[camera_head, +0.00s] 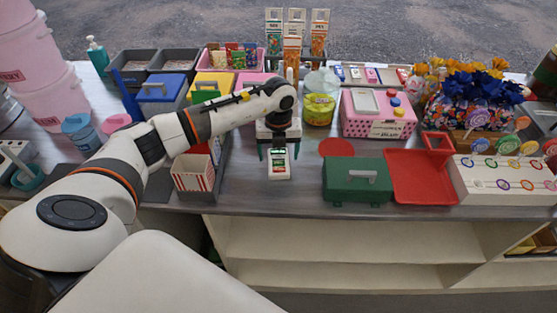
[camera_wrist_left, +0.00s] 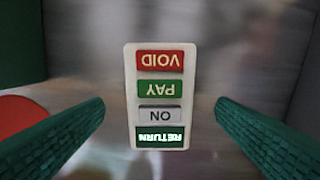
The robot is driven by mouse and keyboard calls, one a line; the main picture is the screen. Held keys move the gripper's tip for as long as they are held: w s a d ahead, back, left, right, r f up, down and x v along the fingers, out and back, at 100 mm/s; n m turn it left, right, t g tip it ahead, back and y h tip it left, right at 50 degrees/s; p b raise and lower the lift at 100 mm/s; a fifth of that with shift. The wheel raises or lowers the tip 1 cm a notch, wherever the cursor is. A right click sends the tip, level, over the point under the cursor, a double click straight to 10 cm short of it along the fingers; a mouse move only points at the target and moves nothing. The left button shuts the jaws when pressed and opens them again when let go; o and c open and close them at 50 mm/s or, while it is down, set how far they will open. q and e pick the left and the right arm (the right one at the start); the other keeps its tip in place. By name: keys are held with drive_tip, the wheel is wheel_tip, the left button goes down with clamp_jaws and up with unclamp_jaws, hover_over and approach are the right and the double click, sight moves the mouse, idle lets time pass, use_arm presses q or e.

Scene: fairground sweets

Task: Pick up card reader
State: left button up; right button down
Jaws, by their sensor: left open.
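The card reader (camera_head: 279,165) is a small white device lying on the grey counter near its front edge. The green ridged fingers of my left gripper (camera_wrist_left: 160,125) are open, one on each side of the reader, with a gap to both. My right gripper is not in view.
A red-striped popcorn box (camera_head: 193,177) stands left of the reader. A green lidded box (camera_head: 357,182) and a red tray (camera_head: 420,180) stand to the right. A pink crate (camera_head: 377,125) is behind. The counter around the reader is clear.

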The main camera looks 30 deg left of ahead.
use_arm(q)
drive_tip(key=shift+f, duration=1.2)
drive_tip(key=c, duration=1.2)
drive_tip(key=shift+o, duration=0.2)
drive_tip(key=shift+r, duration=0.15)
